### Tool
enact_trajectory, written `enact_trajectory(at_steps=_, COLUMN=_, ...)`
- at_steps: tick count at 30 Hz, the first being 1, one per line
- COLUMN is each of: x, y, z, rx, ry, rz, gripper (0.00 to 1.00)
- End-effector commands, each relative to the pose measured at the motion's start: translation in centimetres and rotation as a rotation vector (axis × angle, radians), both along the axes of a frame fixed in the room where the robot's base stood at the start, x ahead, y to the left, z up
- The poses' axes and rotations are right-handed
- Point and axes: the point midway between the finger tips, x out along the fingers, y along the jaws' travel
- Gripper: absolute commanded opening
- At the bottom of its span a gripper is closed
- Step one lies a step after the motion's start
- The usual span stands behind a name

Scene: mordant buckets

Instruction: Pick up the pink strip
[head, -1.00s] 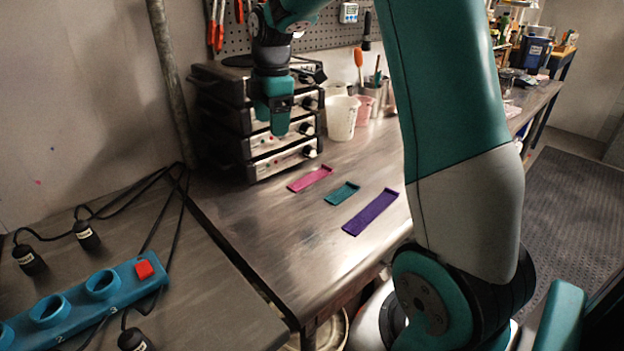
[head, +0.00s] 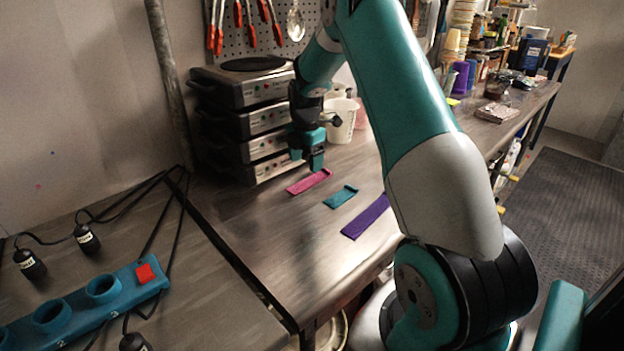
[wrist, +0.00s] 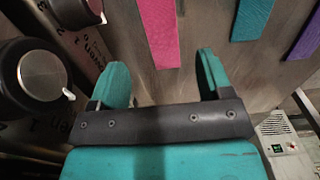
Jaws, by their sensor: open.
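The pink strip (head: 309,182) lies flat on the metal bench, in front of the stacked hot plates. In the wrist view the pink strip (wrist: 158,32) reaches in from the top edge, between and beyond my fingertips. My gripper (head: 308,162) is open and empty, above the bench close to the strip's far side. In the wrist view both teal fingers of my gripper (wrist: 160,75) are spread apart with nothing between them. A teal strip (head: 341,197) and a purple strip (head: 366,220) lie to the right of the pink one.
The stacked hot plates (head: 240,120) stand right beside my gripper, and their knob (wrist: 40,75) is close in the wrist view. A white bucket (head: 342,118) stands behind. The bench front (head: 275,240) is bare. A blue socket block (head: 85,300) lies at lower left.

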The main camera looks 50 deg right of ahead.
Motion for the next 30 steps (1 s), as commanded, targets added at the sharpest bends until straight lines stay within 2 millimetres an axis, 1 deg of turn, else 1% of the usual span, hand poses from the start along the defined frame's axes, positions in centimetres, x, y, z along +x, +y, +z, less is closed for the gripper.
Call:
enact_trajectory(at_steps=5, x=-0.1, y=0.0, z=-1.2, rx=0.001, ry=0.002, rz=-0.001, gripper=0.72)
enact_trajectory(at_steps=9, x=-0.4, y=-0.2, z=-3.3, rx=0.002, ry=0.005, rz=-0.001, gripper=0.72)
enact_trajectory(at_steps=13, x=-0.3, y=-0.2, z=-5.0, rx=0.001, ry=0.002, rz=-0.001, gripper=0.72)
enact_trajectory(at_steps=16, x=-0.3, y=-0.2, z=-5.6, rx=0.000, ry=0.000, rz=-0.001, gripper=0.72)
enact_trajectory(at_steps=22, x=-0.3, y=-0.2, z=-5.7, rx=0.000, ry=-0.001, rz=-0.001, gripper=0.72)
enact_trajectory(at_steps=23, x=-0.3, y=-0.2, z=-5.7, rx=0.000, ry=-0.001, rz=-0.001, gripper=0.65)
enact_trajectory(at_steps=24, x=-0.3, y=-0.2, z=-5.7, rx=0.000, ry=-0.001, rz=-0.001, gripper=0.56)
enact_trajectory(at_steps=26, x=-0.3, y=-0.2, z=-5.7, rx=0.000, ry=-0.001, rz=-0.001, gripper=0.42)
enact_trajectory(at_steps=27, x=-0.3, y=-0.2, z=-5.7, rx=0.000, ry=-0.001, rz=-0.001, gripper=0.33)
enact_trajectory(at_steps=29, x=-0.3, y=-0.2, z=-5.6, rx=0.000, ry=-0.001, rz=-0.001, gripper=0.20)
enact_trajectory(at_steps=30, x=-0.3, y=-0.2, z=-5.6, rx=0.000, ry=-0.001, rz=-0.001, gripper=0.19)
